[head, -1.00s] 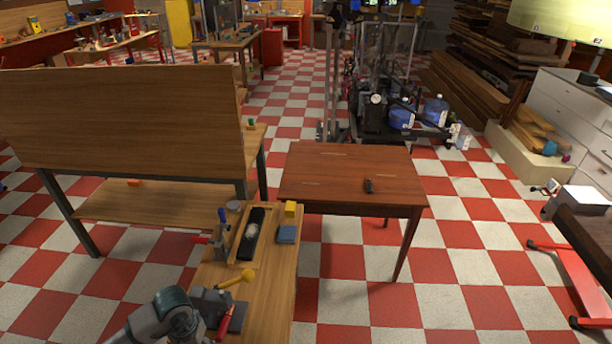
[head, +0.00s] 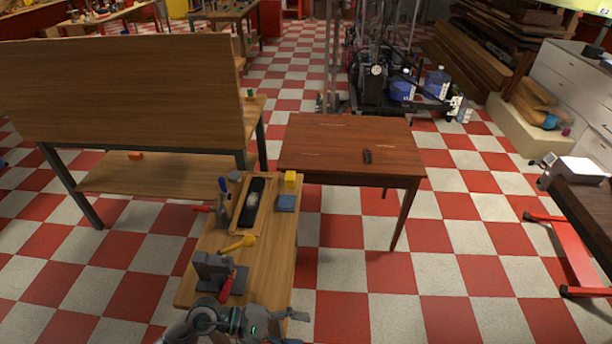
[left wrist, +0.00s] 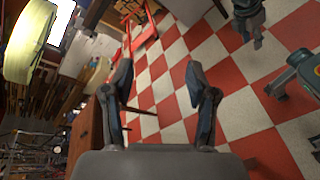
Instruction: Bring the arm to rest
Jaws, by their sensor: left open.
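My left gripper (head: 292,326) is at the bottom edge of the head view, at the near right corner of the small wooden bench (head: 275,262). In the left wrist view the two fingers of my left gripper (left wrist: 158,72) are spread apart. Nothing is between them, and red and white floor shows beyond. My left forearm comes in from the bottom left, and part of it is cut off by the picture edge.
The bench holds a grey vise (head: 213,270), a yellow-headed tool (head: 238,244), a black block (head: 252,205) in a wooden tray, a yellow cube (head: 290,178) and a blue block (head: 287,202). A brown table (head: 340,140) stands behind.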

